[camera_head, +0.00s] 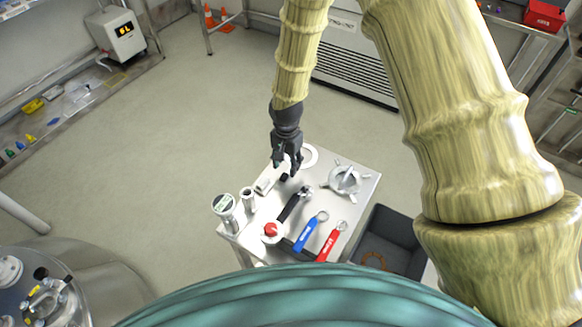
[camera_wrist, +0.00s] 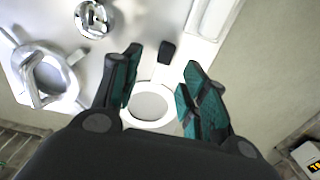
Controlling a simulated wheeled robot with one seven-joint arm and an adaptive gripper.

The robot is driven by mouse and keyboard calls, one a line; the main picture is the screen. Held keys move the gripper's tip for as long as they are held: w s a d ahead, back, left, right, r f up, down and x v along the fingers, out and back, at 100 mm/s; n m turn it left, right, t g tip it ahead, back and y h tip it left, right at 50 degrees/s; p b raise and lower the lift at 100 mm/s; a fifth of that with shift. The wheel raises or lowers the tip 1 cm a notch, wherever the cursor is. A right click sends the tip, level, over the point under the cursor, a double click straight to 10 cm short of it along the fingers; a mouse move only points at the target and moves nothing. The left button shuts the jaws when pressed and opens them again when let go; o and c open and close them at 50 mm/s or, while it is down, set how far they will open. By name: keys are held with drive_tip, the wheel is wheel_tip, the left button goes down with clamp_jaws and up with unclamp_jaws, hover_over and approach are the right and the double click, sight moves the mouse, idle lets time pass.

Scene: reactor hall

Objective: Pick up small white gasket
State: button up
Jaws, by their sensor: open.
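The small white gasket (camera_head: 315,155) is a flat white ring lying near the far edge of the small table (camera_head: 330,211). In the head view my gripper hides part of it. In the wrist view the gasket (camera_wrist: 150,86) shows almost whole, with a grey surface seen through its hole. It lies between and below the two teal-padded fingers of my gripper (camera_wrist: 162,60). The fingers are spread with nothing held between them. In the head view my gripper (camera_head: 287,172) points down over the far side of the table. Its exact height above the gasket cannot be told.
A silver handled fitting (camera_head: 344,179) stands right of the gasket. Black, blue (camera_head: 311,231) and red (camera_head: 331,241) tools lie nearer. A gauge (camera_head: 224,205) and a metal cylinder (camera_head: 248,198) stand at the left. A grey bin (camera_head: 395,236) stands right of the table. Open floor lies left.

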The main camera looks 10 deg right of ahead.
sight(286, 174)
drive_tip(key=shift+w+a+f+p, duration=0.1)
drive_tip(key=shift+a+f+p, duration=0.05)
drive_tip(key=shift+f+p, duration=0.4)
drive_tip(key=shift+w+a+f+p, duration=0.1)
drive_tip(key=shift+f+p, duration=0.2)
drive_tip(key=shift+f, duration=0.45)
drive_tip(key=shift+f+p, duration=0.3)
drive_tip(key=shift+f, duration=0.9)
drive_tip(key=c, duration=0.9)
